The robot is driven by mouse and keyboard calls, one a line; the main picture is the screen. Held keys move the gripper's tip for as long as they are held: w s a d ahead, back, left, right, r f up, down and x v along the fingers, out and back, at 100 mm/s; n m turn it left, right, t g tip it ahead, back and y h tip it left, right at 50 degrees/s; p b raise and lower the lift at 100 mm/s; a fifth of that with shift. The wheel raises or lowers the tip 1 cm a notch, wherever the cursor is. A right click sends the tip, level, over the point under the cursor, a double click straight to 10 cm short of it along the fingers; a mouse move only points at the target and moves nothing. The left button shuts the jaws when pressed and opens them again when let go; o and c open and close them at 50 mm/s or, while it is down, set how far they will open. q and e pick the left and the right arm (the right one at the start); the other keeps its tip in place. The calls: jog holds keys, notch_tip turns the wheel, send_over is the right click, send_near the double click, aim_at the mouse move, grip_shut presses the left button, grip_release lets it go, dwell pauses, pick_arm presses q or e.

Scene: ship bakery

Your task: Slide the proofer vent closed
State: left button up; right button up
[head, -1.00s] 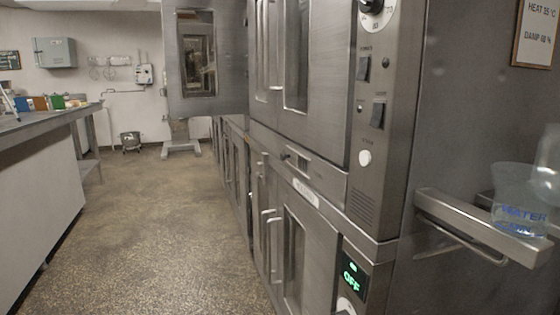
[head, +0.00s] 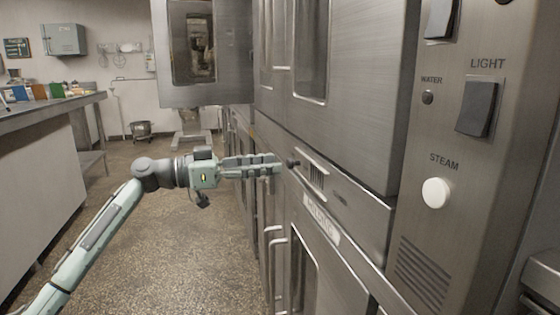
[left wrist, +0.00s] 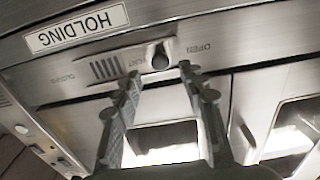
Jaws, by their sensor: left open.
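The proofer vent is a narrow slotted strip (head: 316,176) in the steel front, above the HOLDING label. Its dark round knob (head: 292,163) sits at the far end of the strip; in the left wrist view the knob (left wrist: 160,62) is on the OPEN side of the dark slots (left wrist: 106,67). Faint OPEN, VENT and CLOSED lettering shows there, upside down. My left gripper (head: 281,165) is open and empty, reaching in from the left. In the left wrist view its fingertips (left wrist: 159,70) are spread on either side of the knob; contact cannot be told. My right gripper is out of view.
The HOLDING label (head: 321,221) and lower door handles (head: 275,250) lie below the vent. A control panel with a dark light switch (head: 478,107) and a white steam button (head: 436,193) stands at right. A counter (head: 40,115) runs along the left. The floor between is clear.

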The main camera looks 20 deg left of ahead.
aim_at(297, 166)
pick_arm(q)
jog(key=x, duration=0.3)
jog(key=shift+w+d+f, duration=0.1)
jog(key=shift+w, duration=0.05)
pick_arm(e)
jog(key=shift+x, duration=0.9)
pick_arm(q)
jog(key=shift+c, duration=0.4)
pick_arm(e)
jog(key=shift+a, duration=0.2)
pick_arm(q)
grip_shut()
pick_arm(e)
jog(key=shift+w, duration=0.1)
